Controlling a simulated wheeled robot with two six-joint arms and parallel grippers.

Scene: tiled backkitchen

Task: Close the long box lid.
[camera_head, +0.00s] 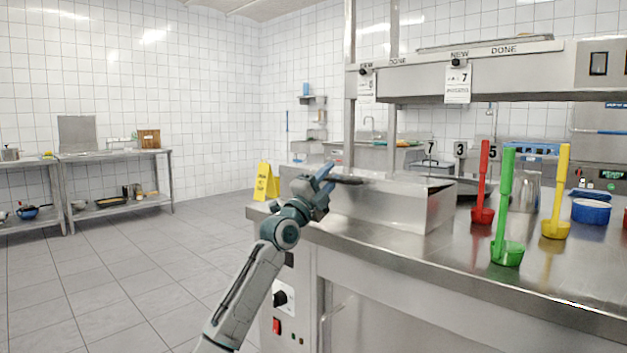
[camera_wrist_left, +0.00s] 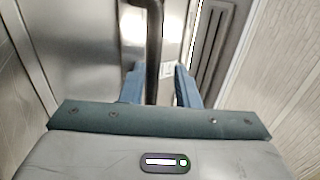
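The long metal box (camera_head: 405,208) stands on the steel counter, at the middle of the head view. A dark bar-like handle (camera_head: 350,180) shows at its upper left side; it also shows in the left wrist view (camera_wrist_left: 153,45). I cannot tell the lid's exact angle. My left gripper (camera_head: 326,178) is at the box's left end, by the handle. In the left wrist view its two blue fingers (camera_wrist_left: 160,88) stand apart, with the dark bar seen between them, nearer the left finger. I cannot tell whether they touch it. My right gripper is not in view.
Red (camera_head: 483,190), green (camera_head: 506,215) and yellow (camera_head: 558,195) long-handled scoops stand on the counter right of the box, near a metal pot (camera_head: 524,192) and a blue tub (camera_head: 591,212). A shelf (camera_head: 470,65) hangs above.

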